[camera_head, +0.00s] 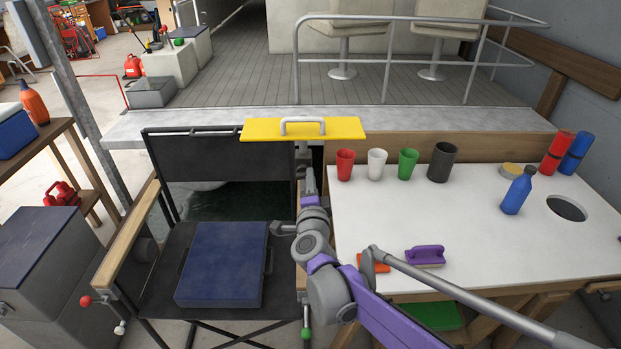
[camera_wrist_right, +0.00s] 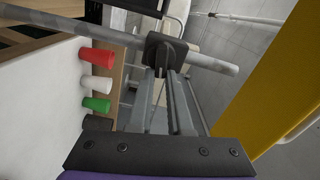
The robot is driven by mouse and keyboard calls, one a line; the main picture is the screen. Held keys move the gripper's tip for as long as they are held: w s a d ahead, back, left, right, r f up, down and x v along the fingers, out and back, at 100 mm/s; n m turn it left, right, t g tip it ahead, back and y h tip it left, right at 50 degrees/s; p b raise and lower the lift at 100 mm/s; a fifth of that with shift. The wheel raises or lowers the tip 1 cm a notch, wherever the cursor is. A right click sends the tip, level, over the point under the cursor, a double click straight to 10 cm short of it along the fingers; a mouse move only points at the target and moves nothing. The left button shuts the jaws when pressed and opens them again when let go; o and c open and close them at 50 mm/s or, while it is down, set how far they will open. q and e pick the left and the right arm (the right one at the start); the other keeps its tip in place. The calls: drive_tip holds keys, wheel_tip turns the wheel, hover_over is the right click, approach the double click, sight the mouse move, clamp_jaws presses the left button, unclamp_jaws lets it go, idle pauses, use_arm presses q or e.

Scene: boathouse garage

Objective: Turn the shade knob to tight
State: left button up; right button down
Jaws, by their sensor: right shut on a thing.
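My right gripper (camera_head: 309,180) reaches up to a grey pole at the right back of the folding chair, just below a yellow board (camera_head: 345,129) with a pale handle. In the right wrist view, its two fingers (camera_wrist_right: 168,78) are shut on a dark block-like part, which appears to be the shade knob (camera_wrist_right: 155,48), on the grey pole (camera_wrist_right: 210,63). The knob's markings and setting do not show. In the head view the knob is mostly hidden by the gripper. My left gripper is not in view.
A white table (camera_head: 480,230) stands right of my arm with several cups, a blue bottle (camera_head: 517,192) and a purple-handled tool (camera_head: 425,255). The chair holds a blue cushion-like case (camera_head: 222,265).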

drive_tip(key=shift+f+m, duration=0.15)
drive_tip(key=shift+m, duration=0.85)
drive_tip(key=c, duration=0.8)
unclamp_jaws()
drive_tip(key=shift+c, duration=0.2)
drive_tip(key=shift+s, duration=0.1)
drive_tip(key=s, duration=1)
drive_tip(key=shift+s, duration=0.35)
